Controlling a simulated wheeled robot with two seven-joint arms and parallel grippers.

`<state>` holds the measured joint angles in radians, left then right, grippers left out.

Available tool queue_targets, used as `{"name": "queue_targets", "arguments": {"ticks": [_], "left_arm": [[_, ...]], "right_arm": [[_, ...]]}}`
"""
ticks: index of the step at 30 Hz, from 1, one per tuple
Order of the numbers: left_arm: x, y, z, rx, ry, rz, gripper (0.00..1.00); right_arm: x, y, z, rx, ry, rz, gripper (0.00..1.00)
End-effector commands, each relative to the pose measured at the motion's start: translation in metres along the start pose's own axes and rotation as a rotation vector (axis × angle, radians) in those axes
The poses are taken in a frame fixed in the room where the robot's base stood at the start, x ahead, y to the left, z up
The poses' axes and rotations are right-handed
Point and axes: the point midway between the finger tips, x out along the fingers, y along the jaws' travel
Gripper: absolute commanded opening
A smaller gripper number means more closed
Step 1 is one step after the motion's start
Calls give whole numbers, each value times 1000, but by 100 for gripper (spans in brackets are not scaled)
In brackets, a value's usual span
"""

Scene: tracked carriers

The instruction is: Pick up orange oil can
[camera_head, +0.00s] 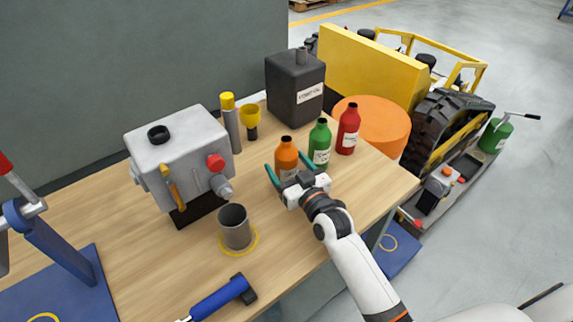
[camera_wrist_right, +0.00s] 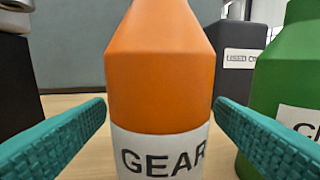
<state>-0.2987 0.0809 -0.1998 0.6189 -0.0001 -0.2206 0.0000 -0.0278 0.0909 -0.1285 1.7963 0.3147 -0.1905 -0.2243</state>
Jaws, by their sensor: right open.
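The orange oil can (camera_head: 286,154) stands upright on the wooden bench, with a black cap and a white label. In the right wrist view the orange can (camera_wrist_right: 160,70) fills the middle, its label reading "GEAR". My right gripper (camera_head: 288,176) is open at the can, its teal fingers (camera_wrist_right: 160,122) on either side of it. The can's lower part is hidden behind the gripper in the head view. My left gripper is not in view.
A green bottle (camera_head: 320,143) stands close to the right of the orange can, and a red bottle (camera_head: 348,129) beyond it. A black canister (camera_head: 295,82) is behind.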

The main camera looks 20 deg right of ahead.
Motion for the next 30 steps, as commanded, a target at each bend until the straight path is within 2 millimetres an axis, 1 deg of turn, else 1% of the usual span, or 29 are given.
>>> {"name": "queue_targets", "arguments": {"ticks": [1, 5, 8, 13, 14, 21, 24, 30], "left_arm": [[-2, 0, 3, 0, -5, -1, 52], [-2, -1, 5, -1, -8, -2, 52], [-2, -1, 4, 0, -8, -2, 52], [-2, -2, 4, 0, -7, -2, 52], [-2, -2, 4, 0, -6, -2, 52], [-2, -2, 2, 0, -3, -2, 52], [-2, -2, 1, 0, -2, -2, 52], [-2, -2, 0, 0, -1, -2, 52]], "right_arm": [[9, 0, 2, 1, -2, 0, 77], [23, 0, 1, 2, -1, 0, 77], [27, 0, 0, 2, 0, 0, 77], [26, 0, 0, 2, 0, 0, 77], [26, 0, 0, 1, 0, 0, 74], [26, 0, 0, 1, 1, 0, 35], [26, 0, 1, 1, -2, 0, 21], [26, 0, 2, 1, -2, -1, 21]]}}
